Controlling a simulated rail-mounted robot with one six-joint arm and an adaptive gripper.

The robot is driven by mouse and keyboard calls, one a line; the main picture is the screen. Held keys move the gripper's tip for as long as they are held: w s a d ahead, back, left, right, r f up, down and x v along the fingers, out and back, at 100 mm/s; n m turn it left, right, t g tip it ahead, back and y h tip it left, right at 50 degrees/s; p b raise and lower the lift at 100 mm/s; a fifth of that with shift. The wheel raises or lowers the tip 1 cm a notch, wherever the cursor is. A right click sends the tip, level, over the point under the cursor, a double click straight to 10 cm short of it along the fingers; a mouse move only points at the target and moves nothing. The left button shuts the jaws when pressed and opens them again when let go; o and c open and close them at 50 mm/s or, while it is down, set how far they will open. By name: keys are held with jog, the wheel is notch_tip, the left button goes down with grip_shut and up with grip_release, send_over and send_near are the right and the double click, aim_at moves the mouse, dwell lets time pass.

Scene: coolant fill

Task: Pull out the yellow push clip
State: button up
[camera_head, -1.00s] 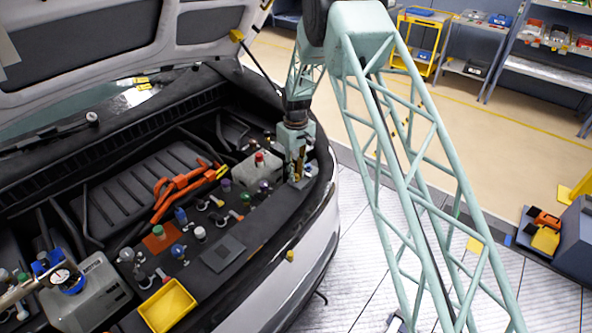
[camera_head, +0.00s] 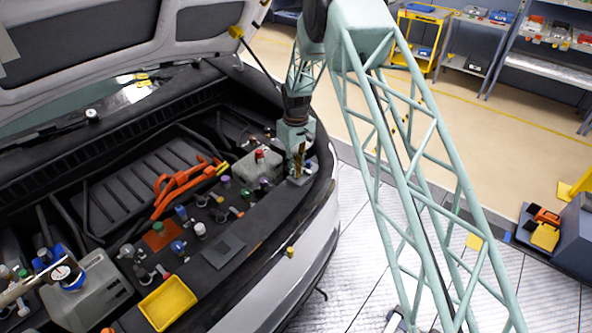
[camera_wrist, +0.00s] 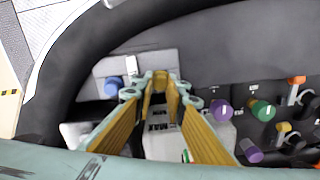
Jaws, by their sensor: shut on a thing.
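My gripper (camera_wrist: 160,92) has its two yellow-padded fingers drawn together at the grey plate near the front right of the engine bay. A small yellow piece, which looks like the push clip (camera_wrist: 160,77), shows between the fingertips, and the fingers are shut on it. Most of the clip is hidden by the fingers, so I cannot tell whether it still sits in the plate. In the head view my gripper (camera_head: 299,171) points down over the same plate (camera_head: 301,181), and the clip cannot be made out there.
A blue cap (camera_wrist: 113,86) stands left of the fingers. A grey reservoir (camera_head: 256,166) with a red cap and several coloured caps lie left of the gripper in the head view. A yellow tray (camera_head: 168,302) sits at the front edge. The raised hood (camera_head: 110,40) hangs above.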

jog(key=shift+r, duration=0.5)
dwell(0.6)
jog(key=shift+r+p, duration=0.35)
jog(key=shift+r, duration=1.3)
jog(key=shift+r, duration=0.2)
jog(key=shift+r, duration=0.2)
